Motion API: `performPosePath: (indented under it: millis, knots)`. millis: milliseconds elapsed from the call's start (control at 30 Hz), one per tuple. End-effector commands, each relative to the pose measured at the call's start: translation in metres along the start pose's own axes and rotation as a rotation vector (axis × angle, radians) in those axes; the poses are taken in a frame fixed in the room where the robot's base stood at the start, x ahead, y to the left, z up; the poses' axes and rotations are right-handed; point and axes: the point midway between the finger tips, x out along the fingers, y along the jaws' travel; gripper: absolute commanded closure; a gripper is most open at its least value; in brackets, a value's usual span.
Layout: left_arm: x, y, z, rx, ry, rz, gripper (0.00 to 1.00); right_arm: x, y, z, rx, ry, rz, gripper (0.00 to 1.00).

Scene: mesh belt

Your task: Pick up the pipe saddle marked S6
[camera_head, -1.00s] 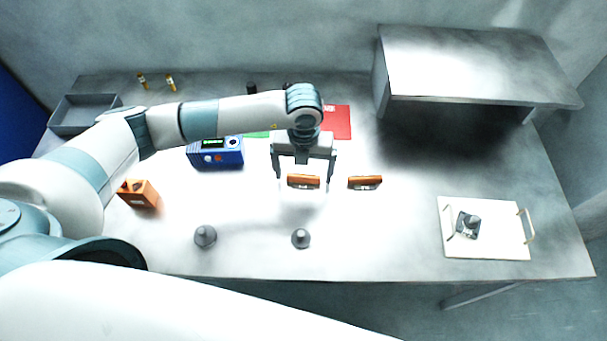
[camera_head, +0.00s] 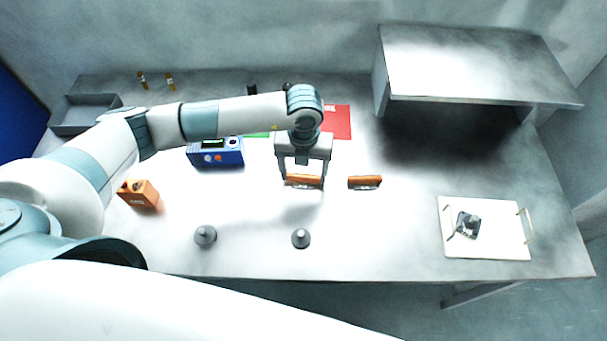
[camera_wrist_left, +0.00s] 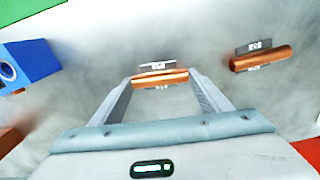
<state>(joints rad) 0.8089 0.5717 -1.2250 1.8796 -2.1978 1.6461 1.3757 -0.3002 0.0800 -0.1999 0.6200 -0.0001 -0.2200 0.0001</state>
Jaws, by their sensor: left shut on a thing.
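Two orange-copper pipe saddles with pale label plates show near the middle of the table. One saddle (camera_head: 303,181) is between the fingers of my left gripper (camera_head: 304,178), which is shut on it across its length. In the left wrist view this saddle (camera_wrist_left: 160,79) sits between the fingertips of the gripper (camera_wrist_left: 160,80). The other saddle (camera_head: 365,182) lies apart, just to the right; it also shows in the left wrist view (camera_wrist_left: 261,58). The label marks are too small and blurred to read. My right gripper is out of view.
Two grey cones (camera_head: 205,236) (camera_head: 301,238) stand nearer the front edge. A blue box (camera_head: 216,154) and an orange block (camera_head: 138,194) are at left. A white tray (camera_head: 507,248) with a dark part is at right. A raised metal shelf (camera_head: 480,65) stands at back right.

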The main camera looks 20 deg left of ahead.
Motion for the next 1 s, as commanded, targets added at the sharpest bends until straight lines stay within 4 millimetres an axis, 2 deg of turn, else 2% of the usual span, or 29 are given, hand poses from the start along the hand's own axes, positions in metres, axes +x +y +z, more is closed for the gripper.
performPosePath:
  millis: [267, 433, 800, 1000]
  knots:
    - [-0.013, -0.001, 0.001, 0.0, -0.003, -0.002, 0.58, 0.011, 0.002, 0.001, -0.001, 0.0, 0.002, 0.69]
    - [-0.037, -0.001, 0.001, 0.002, -0.005, -0.003, 0.58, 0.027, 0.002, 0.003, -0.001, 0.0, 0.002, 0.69]
    - [-0.079, -0.07, -0.019, 0.005, -0.003, -0.005, 0.58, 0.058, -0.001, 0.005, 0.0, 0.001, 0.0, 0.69]
    - [-0.098, -0.097, -0.026, 0.002, -0.003, -0.002, 0.58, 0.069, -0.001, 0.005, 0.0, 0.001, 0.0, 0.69]
